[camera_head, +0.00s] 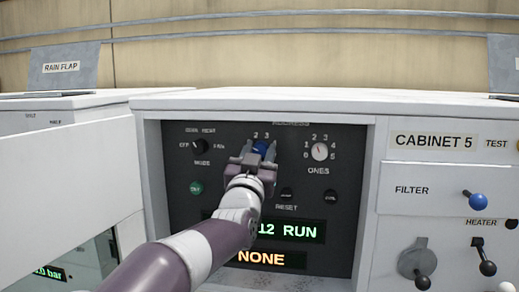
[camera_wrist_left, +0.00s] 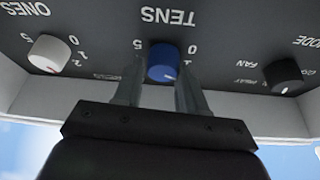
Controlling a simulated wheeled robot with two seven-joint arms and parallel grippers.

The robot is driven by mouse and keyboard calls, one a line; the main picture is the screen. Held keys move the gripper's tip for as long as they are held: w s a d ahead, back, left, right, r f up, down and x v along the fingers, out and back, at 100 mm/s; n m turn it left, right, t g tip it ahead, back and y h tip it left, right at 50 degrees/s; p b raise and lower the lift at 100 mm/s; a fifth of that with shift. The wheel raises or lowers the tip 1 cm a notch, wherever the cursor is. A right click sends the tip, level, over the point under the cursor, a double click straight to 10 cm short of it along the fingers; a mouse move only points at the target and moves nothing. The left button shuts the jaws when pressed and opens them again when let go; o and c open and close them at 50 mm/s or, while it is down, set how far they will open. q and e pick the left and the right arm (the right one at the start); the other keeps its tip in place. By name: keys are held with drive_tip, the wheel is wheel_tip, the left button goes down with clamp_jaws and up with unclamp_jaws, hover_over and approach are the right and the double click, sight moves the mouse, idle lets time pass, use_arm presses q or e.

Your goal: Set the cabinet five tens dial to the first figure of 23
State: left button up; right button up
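The blue tens dial (camera_head: 260,147) sits on the dark panel of cabinet 5, with 2 and 3 showing above it. In the left wrist view, which is upside down, the blue dial (camera_wrist_left: 163,62) shows under the word TENS. A small mark on it points to the lower right, past the 1; the figure there is hidden by a finger. My left gripper (camera_head: 259,152) has one finger on each side of the dial, seemingly touching; its fingers (camera_wrist_left: 160,85) also show in the wrist view. My right gripper is not in view.
The white ones dial (camera_head: 319,151) is to the right, its mark pointing up and left. The mode knob (camera_head: 199,146) is to the left. Green and orange displays (camera_head: 287,232) are below. Blue and black handles (camera_head: 477,201) stick out at the right.

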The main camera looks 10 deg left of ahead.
use_arm(q)
drive_tip(key=c, duration=0.4)
drive_tip(key=shift+a, duration=0.15)
drive_tip(key=shift+f, duration=0.1)
drive_tip(key=m+h+b, duration=0.1)
drive_tip(key=m, duration=0.1)
drive_tip(key=m+h+b, duration=0.1)
drive_tip(key=m+b, duration=0.1)
drive_tip(key=m, duration=0.1)
drive_tip(key=shift+w+f+g+h, duration=0.1)
drive_tip(key=shift+f+g+h, duration=0.05)
drive_tip(key=shift+g+h, duration=0.15)
drive_tip(key=shift+r+m+h, duration=0.2)
drive_tip(key=shift+m+h, duration=0.4)
drive_tip(key=shift+m, duration=0.6)
drive_tip(key=shift+r+m+g+h+p, duration=0.1)
drive_tip(key=shift+m+g+h+p, duration=0.35)
drive_tip(key=shift+m+p, duration=0.55)
drive_tip(key=shift+m+g+h+p, duration=0.25)
drive_tip(key=shift+m+g+p, duration=0.35)
drive_tip(key=shift+m, duration=0.8)
